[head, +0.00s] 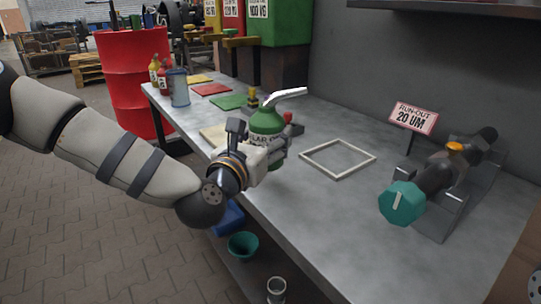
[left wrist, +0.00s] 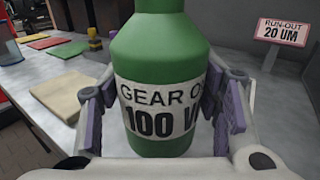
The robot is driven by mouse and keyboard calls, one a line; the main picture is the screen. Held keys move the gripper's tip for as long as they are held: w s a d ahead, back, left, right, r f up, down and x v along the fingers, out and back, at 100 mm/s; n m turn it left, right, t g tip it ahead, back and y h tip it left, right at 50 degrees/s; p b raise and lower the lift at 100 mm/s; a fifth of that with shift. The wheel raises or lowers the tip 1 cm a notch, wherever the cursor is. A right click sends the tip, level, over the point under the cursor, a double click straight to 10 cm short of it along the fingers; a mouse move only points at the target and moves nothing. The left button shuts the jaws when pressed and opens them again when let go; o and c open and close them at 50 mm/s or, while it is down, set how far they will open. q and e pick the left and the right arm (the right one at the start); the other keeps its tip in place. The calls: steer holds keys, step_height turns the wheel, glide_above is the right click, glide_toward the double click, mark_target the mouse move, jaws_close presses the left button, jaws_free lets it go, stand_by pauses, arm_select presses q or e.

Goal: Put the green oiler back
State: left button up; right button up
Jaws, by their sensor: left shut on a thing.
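The green oiler (head: 266,121) is a green bottle with a pale bent spout. My left gripper (head: 266,147) is shut around its body and holds it upright over the left part of the metal bench. In the left wrist view the oiler (left wrist: 162,60) stands between the two finger pads, its label reading GEAR OIL 100. Whether its base touches the bench is hard to tell. A flat green mat (head: 229,102) lies bare on the bench behind the oiler, and also shows in the wrist view (left wrist: 67,49). My right gripper is not in view.
Yellow (head: 199,79), red (head: 211,90) and cream (head: 216,134) mats lie along the bench. Small bottles (head: 162,80) and a blue-grey cylinder (head: 179,88) stand at the far left. A square frame (head: 337,158) and a teal-knobbed fixture (head: 402,203) are on the right.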

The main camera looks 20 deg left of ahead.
arm_select(q)
steer(key=shift+w+f, duration=0.3)
steer(key=f, duration=0.3)
steer(key=shift+w+f+b, duration=0.3)
steer(key=shift+w+f, duration=0.05)
steer(key=shift+f, duration=0.05)
steer(key=shift+r, duration=0.1)
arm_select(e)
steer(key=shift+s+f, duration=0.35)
arm_select(q)
steer(key=shift+f, duration=0.2)
steer(key=o, duration=1.5)
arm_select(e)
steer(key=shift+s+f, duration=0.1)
